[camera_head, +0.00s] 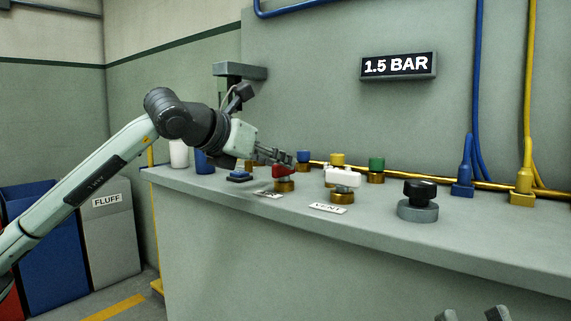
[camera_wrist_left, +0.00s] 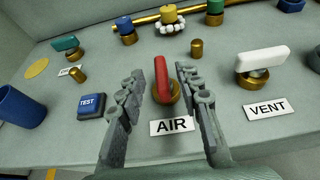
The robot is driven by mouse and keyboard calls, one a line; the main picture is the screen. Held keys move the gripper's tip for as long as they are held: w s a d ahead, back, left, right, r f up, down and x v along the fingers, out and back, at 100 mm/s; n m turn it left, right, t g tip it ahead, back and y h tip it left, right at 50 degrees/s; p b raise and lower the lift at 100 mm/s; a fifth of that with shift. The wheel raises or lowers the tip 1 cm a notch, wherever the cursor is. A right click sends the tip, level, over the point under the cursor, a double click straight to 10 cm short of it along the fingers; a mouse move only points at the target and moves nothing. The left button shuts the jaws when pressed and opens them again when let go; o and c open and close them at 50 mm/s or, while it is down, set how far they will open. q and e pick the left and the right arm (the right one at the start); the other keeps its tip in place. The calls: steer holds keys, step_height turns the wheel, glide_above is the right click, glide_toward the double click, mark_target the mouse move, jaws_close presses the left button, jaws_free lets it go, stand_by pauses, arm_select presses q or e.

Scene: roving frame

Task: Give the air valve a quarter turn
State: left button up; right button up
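The air valve has a red lever handle (camera_wrist_left: 162,80) on a brass base (camera_head: 285,186), with the AIR label (camera_wrist_left: 172,126) in front of it. In the left wrist view the handle points lengthwise away from me. My left gripper (camera_head: 274,157) is open at the handle, one finger on each side. A gap shows between the handle and each finger, so it is not gripped. The head view partly hides the AIR label. My right gripper (camera_head: 472,314) shows only its two fingertips at the bottom edge, apart and empty.
Right of the air valve is the VENT valve with a white handle (camera_wrist_left: 262,60). A blue TEST button (camera_wrist_left: 91,105) lies to the left. A black knob (camera_head: 418,194) stands further right. Brass valves and a pipe (camera_head: 400,180) run behind. A display (camera_head: 398,66) reads 1.5 BAR.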

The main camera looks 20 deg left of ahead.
arm_select(q)
steer(key=shift+x, duration=1.6)
steer(key=shift+d, duration=0.1)
steer(key=shift+c, duration=0.3)
jaws_close()
